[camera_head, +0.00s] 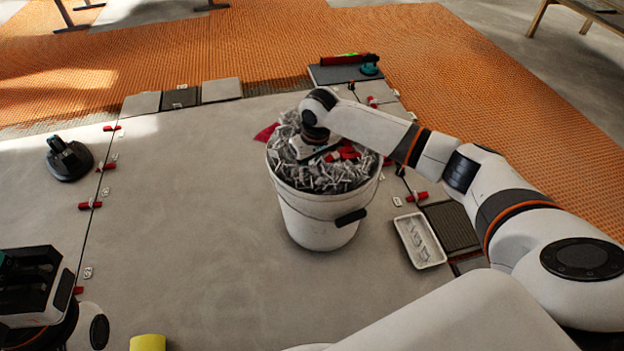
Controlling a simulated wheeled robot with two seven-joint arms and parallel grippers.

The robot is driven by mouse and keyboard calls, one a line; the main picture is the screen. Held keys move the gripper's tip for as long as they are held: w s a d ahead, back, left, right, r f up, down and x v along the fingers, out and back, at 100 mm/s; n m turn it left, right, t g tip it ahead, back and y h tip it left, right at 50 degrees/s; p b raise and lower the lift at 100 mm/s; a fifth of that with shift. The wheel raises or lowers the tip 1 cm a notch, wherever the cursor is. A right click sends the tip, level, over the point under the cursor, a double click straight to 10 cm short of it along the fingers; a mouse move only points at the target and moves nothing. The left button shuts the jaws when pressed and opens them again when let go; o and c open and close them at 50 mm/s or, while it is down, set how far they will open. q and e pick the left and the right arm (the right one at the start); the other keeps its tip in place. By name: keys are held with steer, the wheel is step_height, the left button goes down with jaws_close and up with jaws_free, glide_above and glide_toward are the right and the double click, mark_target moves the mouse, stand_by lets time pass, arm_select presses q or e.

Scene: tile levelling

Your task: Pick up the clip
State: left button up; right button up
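A white bucket (318,219) stands on the large grey tile, heaped with many pale clips (322,178). Some red pieces (348,153) lie among them near the top. My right arm reaches in from the right, and its gripper (312,150) points down at the top of the heap. Its fingertips are hidden among the clips, so I cannot tell whether it holds one. My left gripper (32,285) is at the lower left, away from the bucket; its finger opening is not clear.
A white tray (420,241) with a few clips lies right of the bucket. A dark suction-cup tool (69,159) sits at the left. Red wedges (90,205) and clips line the tile joints. A yellow object (147,343) is at the bottom edge. The tile left of the bucket is clear.

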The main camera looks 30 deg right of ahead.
steer(key=shift+w+f+b, duration=0.2)
steer(key=shift+f+b, duration=0.4)
steer(key=shift+f, duration=0.75)
jaws_close()
steer(key=shift+r, duration=0.1)
